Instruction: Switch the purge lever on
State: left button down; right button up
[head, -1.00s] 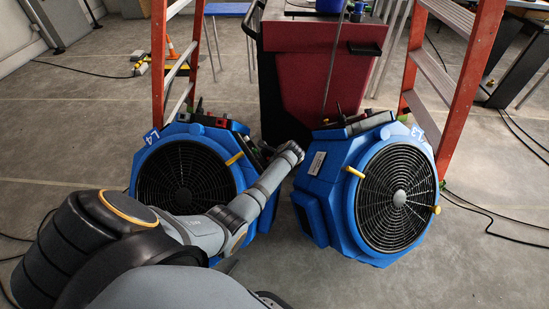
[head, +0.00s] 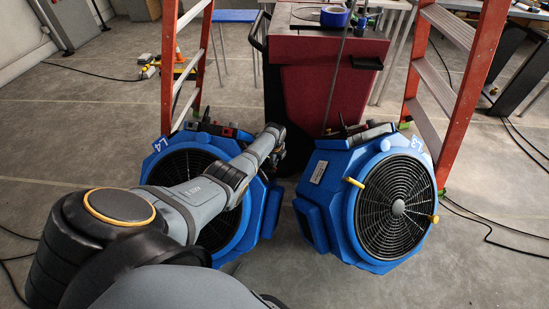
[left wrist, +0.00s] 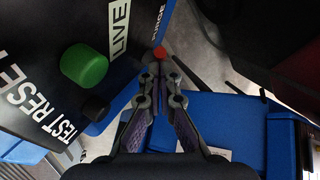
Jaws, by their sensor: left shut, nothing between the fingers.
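In the left wrist view, a lever with a red tip (left wrist: 160,53) stands by the PURGE label (left wrist: 159,18) on a dark control panel (left wrist: 38,52). My left gripper (left wrist: 160,74) is shut and empty. Its fingertips appear right at the lever's red tip; I cannot tell whether they touch it. The lever's lower part is hard to make out behind the fingers. In the head view, my left arm reaches over the right side of the blue blower marked L4 (head: 270,205); its gripper is hard to make out against the dark background. My right gripper is not in view.
A green knob (left wrist: 84,65) and a black knob (left wrist: 95,108) are on the panel. The blue blower marked L3 (head: 325,190) stands to the right. A red cart (head: 325,75) and orange ladders (head: 465,95) are behind. Cables lie on the floor.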

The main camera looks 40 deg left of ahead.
aim_at(274, 171)
pick_arm(q)
jog(key=shift+r, duration=0.1)
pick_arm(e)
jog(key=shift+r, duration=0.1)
pick_arm(q)
jog(key=shift+p+v, duration=0.8)
jog(key=shift+p, duration=0.05)
jog(key=shift+w+a, duration=0.1)
jog(key=shift+w, duration=0.05)
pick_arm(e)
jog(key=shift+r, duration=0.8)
